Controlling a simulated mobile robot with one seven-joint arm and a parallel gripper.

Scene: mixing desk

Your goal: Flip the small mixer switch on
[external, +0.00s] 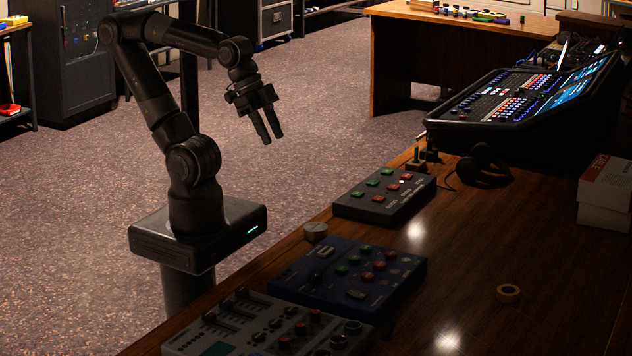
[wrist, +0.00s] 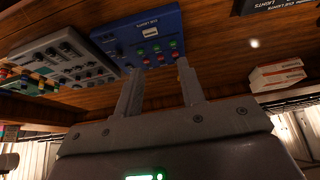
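A small grey mixer (external: 265,325) with sliders, knobs and a small screen lies at the near end of the wooden desk, cut off by the bottom edge. The grey mixer also shows at the upper left of the wrist view (wrist: 62,62). I cannot make out which of its controls is the switch, or its position. My gripper (external: 269,138) hangs over the floor to the left of the desk, well apart from the mixer, fingers pointing down. In the wrist view its two fingers (wrist: 158,72) stand apart with nothing between them.
A blue button box (external: 345,278) is beside the grey mixer. Beyond it are a black button box (external: 384,194) and a large console (external: 520,105).

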